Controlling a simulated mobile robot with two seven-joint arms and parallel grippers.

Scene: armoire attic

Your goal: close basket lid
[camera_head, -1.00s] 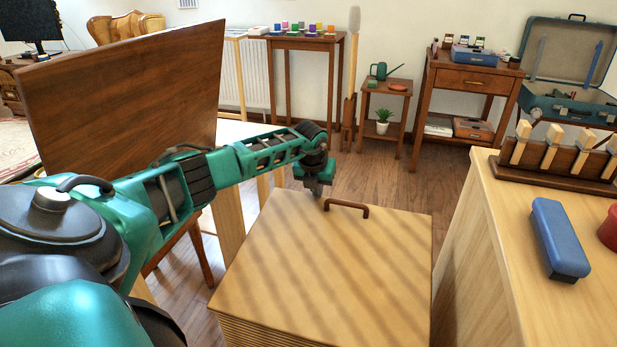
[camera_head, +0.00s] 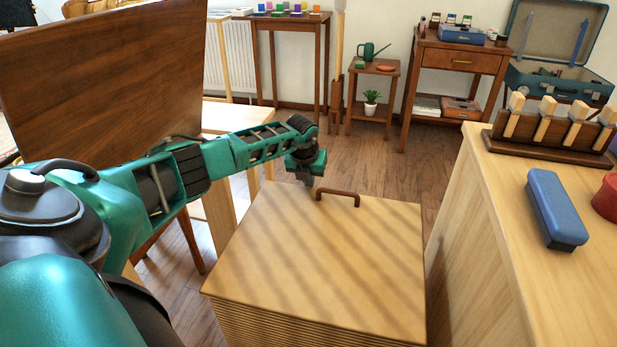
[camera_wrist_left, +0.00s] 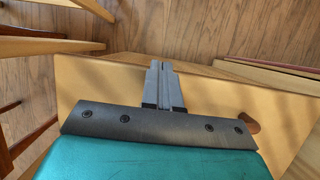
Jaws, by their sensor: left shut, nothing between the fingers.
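The basket (camera_head: 262,325) stands on the floor in front of me, its ribbed side showing below the lid. Its pale wooden lid (camera_head: 320,260) lies flat over the top, with a brown handle (camera_head: 338,194) near the far edge. My left gripper (camera_head: 308,182) is at the lid's far edge, just left of the handle. In the left wrist view the left gripper (camera_wrist_left: 164,70) has its fingers together and empty, over the lid (camera_wrist_left: 215,90), with the handle (camera_wrist_left: 248,122) to the right. I cannot tell whether the fingertips touch the lid. My right gripper is not in view.
A wooden counter (camera_head: 490,215) stands close on the right, with a blue case (camera_head: 556,208) and a rack (camera_head: 548,138) on it. A dark wooden panel (camera_head: 110,75) stands at the left behind my arm. Open floor (camera_head: 385,170) lies beyond the basket.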

